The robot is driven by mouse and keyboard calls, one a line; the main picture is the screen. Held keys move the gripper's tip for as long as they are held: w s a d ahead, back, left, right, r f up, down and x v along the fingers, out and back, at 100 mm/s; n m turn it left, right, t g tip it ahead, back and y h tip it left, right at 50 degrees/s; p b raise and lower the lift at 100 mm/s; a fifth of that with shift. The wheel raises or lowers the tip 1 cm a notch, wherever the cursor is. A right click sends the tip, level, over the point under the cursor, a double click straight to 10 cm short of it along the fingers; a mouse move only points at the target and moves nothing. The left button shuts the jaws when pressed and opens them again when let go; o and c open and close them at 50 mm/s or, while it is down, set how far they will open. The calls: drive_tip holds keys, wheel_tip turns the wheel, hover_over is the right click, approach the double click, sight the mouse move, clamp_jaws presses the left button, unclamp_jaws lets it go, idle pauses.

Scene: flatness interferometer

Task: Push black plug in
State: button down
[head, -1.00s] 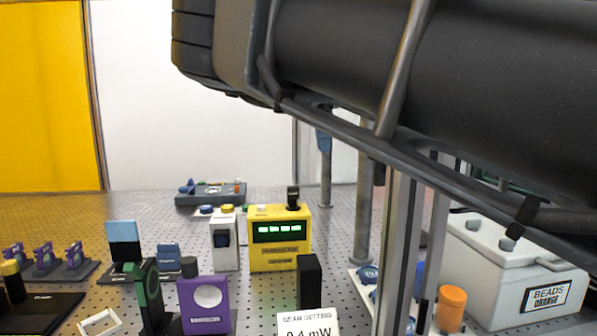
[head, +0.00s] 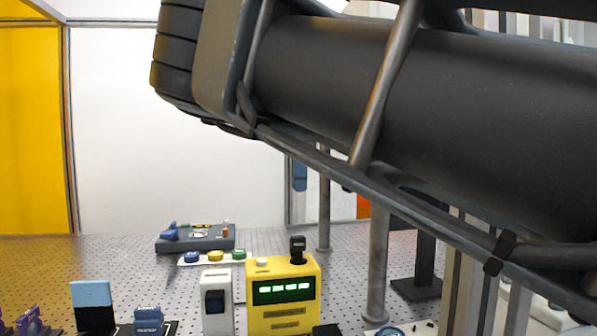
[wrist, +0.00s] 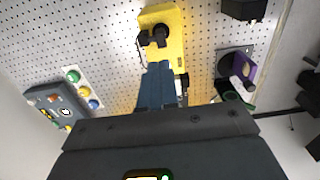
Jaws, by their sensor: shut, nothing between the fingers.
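The black plug (head: 297,247) stands upright on top of the yellow box (head: 283,322), which has a green lit display. The plug also shows from above as a dark shape (wrist: 159,36) in the wrist view, on the yellow box (wrist: 172,18). My gripper (wrist: 159,66) is shut and empty, its blue-grey fingers pointing at the box, with the tips just below the plug in that picture. I cannot tell the height gap between tips and plug. The head view shows my arm but not my fingers.
A white box (head: 216,302) stands left of the yellow box. Behind are a strip of coloured buttons (head: 215,256) and a grey console (head: 196,238). A purple mount (wrist: 243,71) is right in the wrist view. Metal posts (head: 377,265) rise at right.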

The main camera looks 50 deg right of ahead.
sight(300, 236)
wheel_tip(300, 236, down, 10)
drive_tip(key=shift+r+p, duration=0.2)
drive_tip(key=shift+p, duration=0.3)
drive_tip(key=shift+s+f+b, duration=0.1)
drive_tip(key=shift+f+b, duration=0.35)
drive_tip(key=shift+f, duration=1.15)
drive_tip(key=shift+a+f, duration=0.1)
wheel_tip(300, 236, up, 9)
drive_tip(key=shift+f+b, duration=0.15)
drive_tip(key=shift+b, duration=0.15)
drive_tip(key=shift+s, duration=0.1)
